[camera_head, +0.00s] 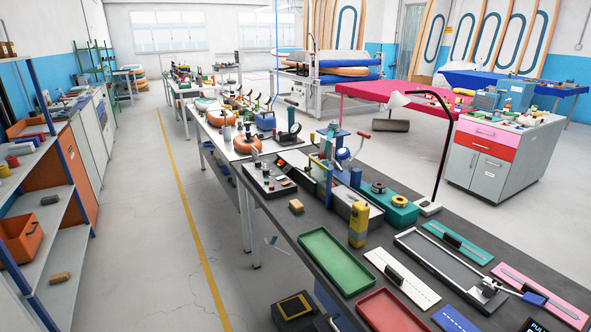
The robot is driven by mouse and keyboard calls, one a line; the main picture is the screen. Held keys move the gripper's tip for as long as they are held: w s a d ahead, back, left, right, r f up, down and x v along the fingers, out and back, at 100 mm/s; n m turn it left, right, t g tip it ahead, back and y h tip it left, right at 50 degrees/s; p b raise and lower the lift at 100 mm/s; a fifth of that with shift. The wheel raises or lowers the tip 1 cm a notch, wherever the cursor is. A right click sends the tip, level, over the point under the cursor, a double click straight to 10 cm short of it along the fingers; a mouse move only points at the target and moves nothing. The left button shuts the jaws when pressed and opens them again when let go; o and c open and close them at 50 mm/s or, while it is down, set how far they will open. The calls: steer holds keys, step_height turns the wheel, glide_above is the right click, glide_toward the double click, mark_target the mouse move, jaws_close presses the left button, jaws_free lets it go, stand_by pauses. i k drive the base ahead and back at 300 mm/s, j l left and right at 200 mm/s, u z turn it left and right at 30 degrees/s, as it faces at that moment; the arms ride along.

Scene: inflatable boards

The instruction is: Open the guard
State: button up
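No part is clearly marked as the guard, and I cannot tell which one it is. A small bench machine with blue uprights and a red-tipped handle (330,165) stands at the middle of the dark workbench (290,232). A control panel with a small lit display (268,178) is just left of it. A grey frame with a metal clamp or lever (488,289) at its near end lies on the right part of the bench. A dark sign with partly cut-off "PULL" lettering (536,326) shows at the bottom right. My gripper is not in view.
On the bench are a green tray (336,262), a red tray (390,312), a yellow bottle-like object (358,224), a teal block (395,209) and a desk lamp (445,130). Shelves (45,240) line the left. The floor aisle with a yellow line (190,210) is mostly clear.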

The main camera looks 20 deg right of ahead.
mark_target(308, 169)
steer(key=i+j+z, duration=0.3)
steer(key=i+j, duration=0.8)
steer(key=i+j+z, duration=0.2)
steer(key=i+j, duration=1.3)
steer(key=i, duration=0.05)
